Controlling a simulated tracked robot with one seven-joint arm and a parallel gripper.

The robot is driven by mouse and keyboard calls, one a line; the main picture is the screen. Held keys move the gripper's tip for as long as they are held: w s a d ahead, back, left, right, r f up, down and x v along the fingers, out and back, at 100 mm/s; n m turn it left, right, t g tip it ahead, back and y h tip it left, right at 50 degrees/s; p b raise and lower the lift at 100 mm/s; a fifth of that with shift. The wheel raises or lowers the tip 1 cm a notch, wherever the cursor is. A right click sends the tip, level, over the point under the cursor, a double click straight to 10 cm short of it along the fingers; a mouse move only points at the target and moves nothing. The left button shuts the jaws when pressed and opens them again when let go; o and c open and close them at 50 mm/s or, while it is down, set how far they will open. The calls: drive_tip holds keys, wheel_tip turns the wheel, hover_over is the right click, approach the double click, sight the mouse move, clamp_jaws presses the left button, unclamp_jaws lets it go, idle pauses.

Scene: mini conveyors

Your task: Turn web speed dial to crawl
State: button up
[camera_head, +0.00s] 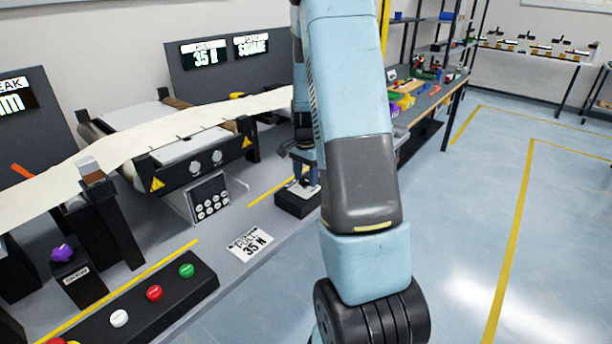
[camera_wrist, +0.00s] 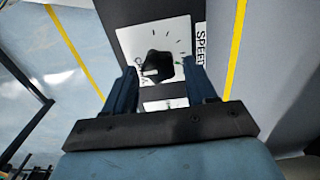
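A "SPEED" label (camera_wrist: 201,43) stands beside the plate in the wrist view. Small lettering by the knob is too blurred to read surely, so I cannot tell its setting. My gripper (camera_wrist: 160,68) is open, with one finger on each side of the knob and a gap showing on both sides. I cannot tell how far the fingertips are above the plate.
A black button box (camera_head: 188,297) with green, red and white buttons lies left on the bench. A cream web (camera_head: 150,137) runs over the rollers behind. Floor at right is clear.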

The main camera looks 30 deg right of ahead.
drive_tip(key=c, duration=0.9)
drive_tip(key=shift+o, duration=0.2)
drive_tip(key=shift+n, duration=0.3)
drive_tip(key=n, duration=0.3)
drive_tip(key=shift+w+r+n, duration=0.1)
drive_tip(key=shift+w+n, duration=0.05)
drive_tip(key=shift+n, duration=0.15)
drive_tip(key=shift+a+n, duration=0.1)
drive_tip(key=shift+n, duration=2.2)
drive_tip(key=shift+w, duration=0.1)
drive_tip(key=o, duration=1)
drive_tip(key=shift+o, duration=0.2)
